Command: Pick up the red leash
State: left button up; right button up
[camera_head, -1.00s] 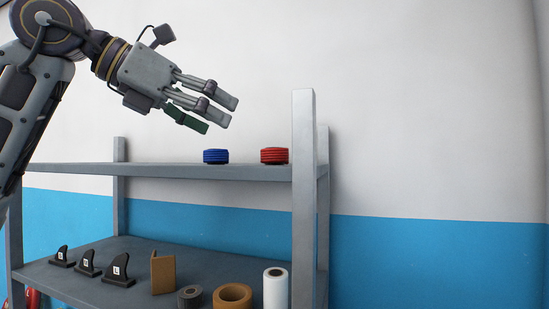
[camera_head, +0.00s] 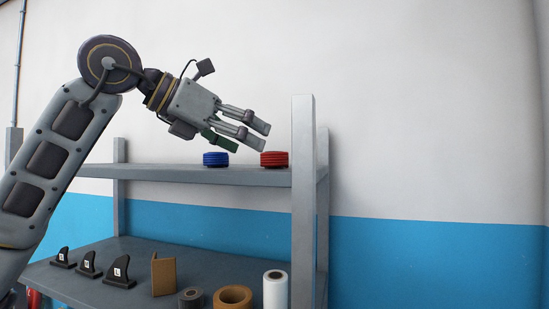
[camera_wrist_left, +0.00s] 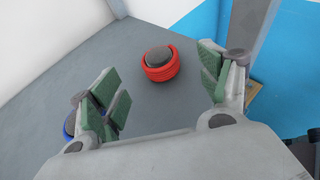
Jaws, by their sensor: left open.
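The red leash (camera_head: 274,159) is a ribbed red coil with a dark top, lying on the top shelf (camera_head: 190,172) near its right post. In the left wrist view the red leash (camera_wrist_left: 161,64) lies between and beyond the spread fingers. My left gripper (camera_head: 243,140) is open and empty, above the shelf, up and to the left of the red leash. In the left wrist view its green-padded fingers (camera_wrist_left: 165,90) are wide apart and nothing is between them. My right gripper is not in view.
A blue coil (camera_head: 215,159) sits left of the red one, below my left gripper; it is partly hidden by a finger in the left wrist view (camera_wrist_left: 70,125). The shelf post (camera_head: 303,200) rises just right. The lower shelf holds black fins (camera_head: 119,273) and rolls (camera_head: 232,297).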

aim_at(269, 152)
pick_arm(q)
jog(key=shift+x, duration=0.8)
jog(key=shift+d, duration=0.1)
jog(key=shift+p+x, duration=0.65)
jog(key=shift+x, duration=0.4)
jog(key=shift+p+x, duration=0.45)
jog(key=shift+x, duration=1.05)
jog(key=shift+w+f, duration=0.1)
jog(key=c, duration=1.1)
